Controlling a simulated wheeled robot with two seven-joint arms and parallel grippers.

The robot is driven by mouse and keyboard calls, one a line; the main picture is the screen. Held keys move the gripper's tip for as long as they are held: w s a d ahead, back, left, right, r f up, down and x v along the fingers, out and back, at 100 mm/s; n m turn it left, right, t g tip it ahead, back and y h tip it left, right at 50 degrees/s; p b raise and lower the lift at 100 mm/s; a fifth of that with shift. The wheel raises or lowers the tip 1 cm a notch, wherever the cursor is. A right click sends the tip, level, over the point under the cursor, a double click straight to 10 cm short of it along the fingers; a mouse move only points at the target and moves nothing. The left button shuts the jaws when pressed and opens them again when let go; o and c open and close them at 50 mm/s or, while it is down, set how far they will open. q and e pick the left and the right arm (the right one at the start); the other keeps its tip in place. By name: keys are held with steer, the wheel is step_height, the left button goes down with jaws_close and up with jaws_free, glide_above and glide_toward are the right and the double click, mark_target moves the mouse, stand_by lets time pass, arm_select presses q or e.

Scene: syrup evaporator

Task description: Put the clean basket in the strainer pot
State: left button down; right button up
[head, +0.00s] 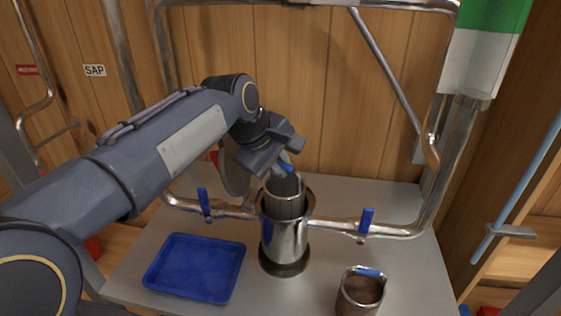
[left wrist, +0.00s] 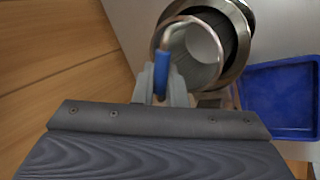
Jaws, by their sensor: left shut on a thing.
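The clean basket (head: 286,207), a mesh cylinder with a blue-gripped handle, is upright at the mouth of the steel strainer pot (head: 284,242). Its lower part is hidden inside the pot and its rim stands above the pot's rim. My left gripper (head: 286,168) is shut on the basket's handle, above the pot. In the left wrist view the blue handle (left wrist: 161,72) lies between the fingers. There the basket's rim (left wrist: 217,72) shows within the pot's wider rim (left wrist: 246,62), slightly off centre. My right gripper is not in view.
A blue tray (head: 196,268) lies empty on the grey table, left of the pot. A second basket with brown contents (head: 361,290) stands at the front right. Steel pipes with blue-handled valves (head: 366,221) flank the pot on both sides.

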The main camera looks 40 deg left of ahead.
mark_target(276, 186)
arm_select(q)
steer(key=shift+f+b, duration=2.35)
steer(key=shift+f, duration=1.15)
steer(key=shift+f, duration=0.15)
steer(key=c, duration=1.4)
jaws_free()
steer(key=p+v, duration=0.1)
steer(key=v, duration=0.6)
steer(key=shift+s+r, duration=0.25)
steer(key=shift+r, duration=0.1)
